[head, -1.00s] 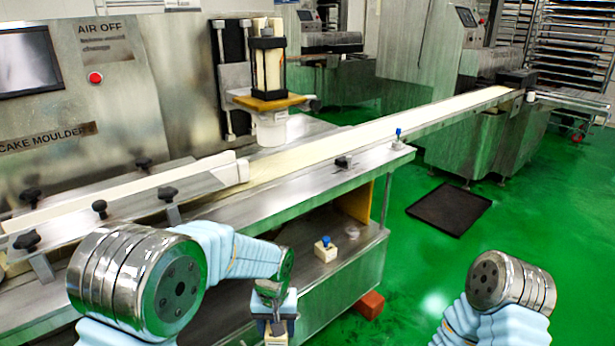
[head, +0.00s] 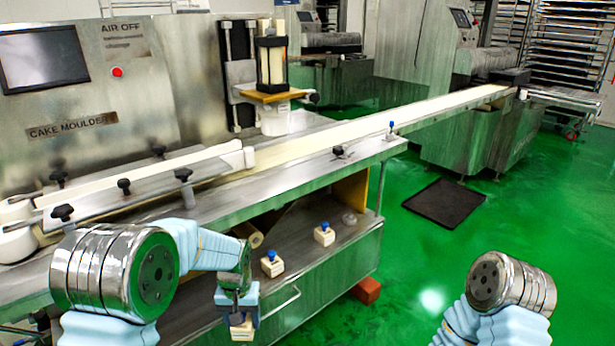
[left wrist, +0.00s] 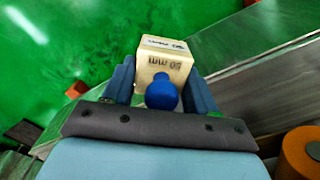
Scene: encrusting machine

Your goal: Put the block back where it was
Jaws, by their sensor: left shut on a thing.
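My left gripper (head: 238,305) is shut on a cream block (head: 242,331), whose lower part shows below the fingers in the head view. In the left wrist view the block (left wrist: 163,64) has a blue round knob and a printed "mm" label, and sits between the two blue fingers. The held block is in front of the machine's lower shelf (head: 305,262), clear of it. Two similar cream blocks with blue knobs stand on that shelf, one nearer (head: 271,265) and one farther right (head: 324,235). My right gripper is out of view; only its arm shows.
The steel worktop with conveyor belt (head: 350,130) lies above the shelf. A red-brown brick (head: 366,291) sits by the machine's base. Green floor at right is open, with a dark mat (head: 444,204).

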